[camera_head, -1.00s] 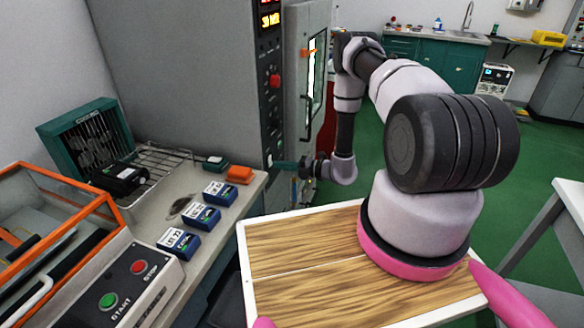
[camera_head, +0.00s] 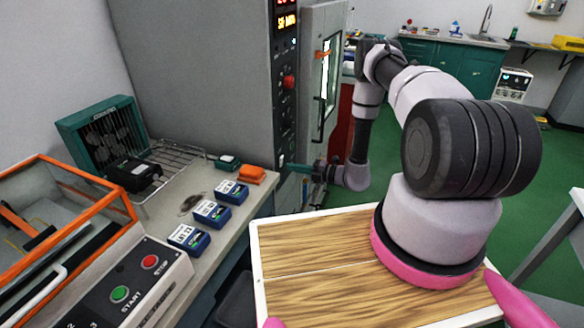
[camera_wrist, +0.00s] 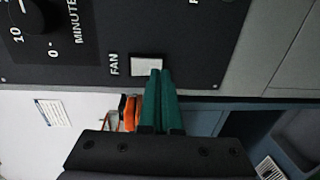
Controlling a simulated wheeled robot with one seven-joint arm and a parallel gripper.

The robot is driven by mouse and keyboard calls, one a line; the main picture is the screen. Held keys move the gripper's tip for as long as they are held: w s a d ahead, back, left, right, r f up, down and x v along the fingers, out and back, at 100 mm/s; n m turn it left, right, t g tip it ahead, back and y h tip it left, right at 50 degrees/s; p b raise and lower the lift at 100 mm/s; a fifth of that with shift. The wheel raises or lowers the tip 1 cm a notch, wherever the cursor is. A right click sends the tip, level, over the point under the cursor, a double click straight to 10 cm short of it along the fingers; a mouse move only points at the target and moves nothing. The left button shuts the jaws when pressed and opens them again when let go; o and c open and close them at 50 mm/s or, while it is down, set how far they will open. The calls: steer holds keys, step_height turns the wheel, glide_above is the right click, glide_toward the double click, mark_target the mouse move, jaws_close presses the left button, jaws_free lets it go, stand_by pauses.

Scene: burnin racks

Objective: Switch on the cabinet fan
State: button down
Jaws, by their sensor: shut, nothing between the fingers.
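The cabinet's dark control panel (camera_head: 286,95) runs down the front edge of the grey cabinet. In the wrist view the white fan switch (camera_wrist: 147,66) sits on that panel beside the word FAN. My gripper (camera_wrist: 158,74) shows there with its two teal fingers together and empty. The fingertips overlap the lower right part of the switch; whether they touch it or are just in front, I cannot tell. In the head view my gripper (camera_head: 289,163) is at the low end of the panel. The switch itself cannot be made out in the head view.
A red knob (camera_head: 289,82) sits higher on the panel. The cabinet door (camera_head: 325,75) with its handle is to the right. The bench below holds several blue boxes (camera_head: 211,213), an orange block (camera_head: 251,174), a wire rack (camera_head: 178,160) and a teal fan unit (camera_head: 100,135).

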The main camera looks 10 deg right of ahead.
steer(key=f+v, duration=0.2)
steer(key=v, duration=1)
steer(key=shift+f, duration=0.3)
steer(key=shift+s, duration=0.1)
steer(key=s+a+r+n+g+h, duration=0.1)
steer(key=a+r+n+g, duration=0.15)
steer(key=r+n, duration=0.65)
steer(key=a+r+n+g, duration=0.1)
steer(key=r+n+g, duration=0.3)
steer(key=r, duration=0.8)
steer(key=s+a+r+n+g+h, duration=0.1)
steer(key=a+r+n+g, duration=0.15)
steer(key=r+n, duration=0.65)
steer(key=s+d+r+n+t+h, duration=0.2)
steer(key=s+r+n+h, duration=0.3)
steer(key=r, duration=0.8)
steer(key=s+d+r+n+t+h, duration=0.2)
steer(key=s+r+n+t+h, duration=0.3)
steer(key=s+r+n, duration=0.6)
steer(key=s+r, duration=0.2)
steer(key=s, duration=0.3)
steer(key=shift+n, duration=0.3)
